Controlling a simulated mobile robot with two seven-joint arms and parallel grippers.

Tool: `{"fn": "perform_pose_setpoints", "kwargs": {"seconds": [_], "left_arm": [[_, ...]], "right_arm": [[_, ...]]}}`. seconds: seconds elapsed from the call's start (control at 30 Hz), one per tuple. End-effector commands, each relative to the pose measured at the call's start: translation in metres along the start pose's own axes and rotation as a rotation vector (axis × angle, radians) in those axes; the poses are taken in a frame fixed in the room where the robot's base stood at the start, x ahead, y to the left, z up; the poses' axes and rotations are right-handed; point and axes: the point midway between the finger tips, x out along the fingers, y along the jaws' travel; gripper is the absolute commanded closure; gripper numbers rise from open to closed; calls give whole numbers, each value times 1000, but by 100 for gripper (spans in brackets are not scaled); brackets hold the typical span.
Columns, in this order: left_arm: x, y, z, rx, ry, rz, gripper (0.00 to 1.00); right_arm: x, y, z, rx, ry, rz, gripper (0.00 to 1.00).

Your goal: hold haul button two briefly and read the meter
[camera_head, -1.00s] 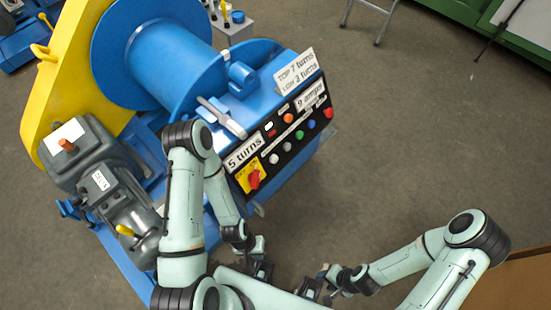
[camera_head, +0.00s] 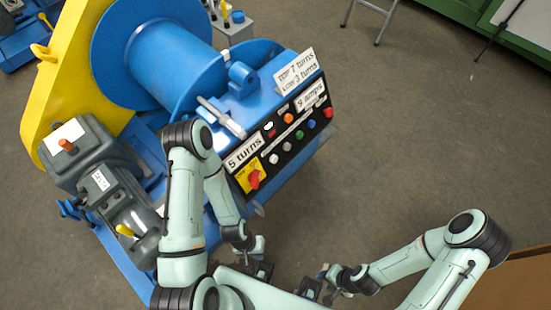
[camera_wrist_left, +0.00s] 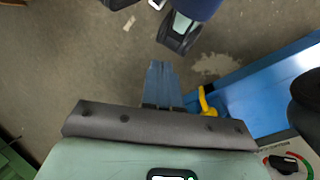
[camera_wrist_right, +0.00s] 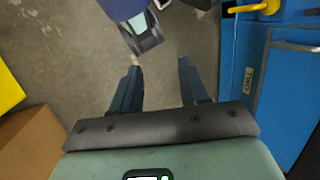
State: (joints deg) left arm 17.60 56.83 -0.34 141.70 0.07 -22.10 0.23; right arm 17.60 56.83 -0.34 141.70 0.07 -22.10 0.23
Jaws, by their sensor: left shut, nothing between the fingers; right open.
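The black control panel (camera_head: 292,141) on the blue machine carries a row of coloured buttons: pale ones, green, blue (camera_head: 311,124) and red (camera_head: 328,112). I cannot tell which is haul button two. White displays read "5 turns" (camera_head: 243,152) and apparently "9 amps" (camera_head: 311,96); the second is hard to read. My left gripper (camera_head: 262,272) is below the panel, apart from it; in the left wrist view its fingers (camera_wrist_left: 160,70) are shut and empty. My right gripper (camera_head: 310,289) is lower and further right, open and empty in the right wrist view (camera_wrist_right: 158,78).
A red switch (camera_head: 254,179) on a yellow plate sits at the panel's near end. A sign (camera_head: 295,72) stands above the panel. A blue drum (camera_head: 160,55), yellow guard (camera_head: 63,65) and grey motor (camera_head: 85,155) are at left. Floor right of the machine is clear.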

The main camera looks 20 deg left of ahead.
Motion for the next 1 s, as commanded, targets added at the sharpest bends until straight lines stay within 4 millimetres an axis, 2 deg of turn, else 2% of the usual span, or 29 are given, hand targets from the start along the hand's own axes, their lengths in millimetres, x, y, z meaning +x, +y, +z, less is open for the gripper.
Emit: {"fn": "perform_pose_setpoints", "kwargs": {"seconds": [0.43,0.57,0.67,0.77,0.9,1.0], "left_arm": [[0,0,0,-2,1,-1,100],[3,2,-12,-59,45,-11,100],[4,7,-38,-183,139,-20,100],[1,21,-74,-375,284,0,100],[-19,52,-127,-695,507,120,100],[-41,79,-156,-925,640,267,100]], "right_arm": [[0,0,0,0,0,0,55],[6,3,1,1,-1,1,55],[17,7,3,2,0,1,55],[32,13,3,3,2,1,55],[51,19,2,4,10,1,55],[64,23,-1,4,18,-1,55]]}}
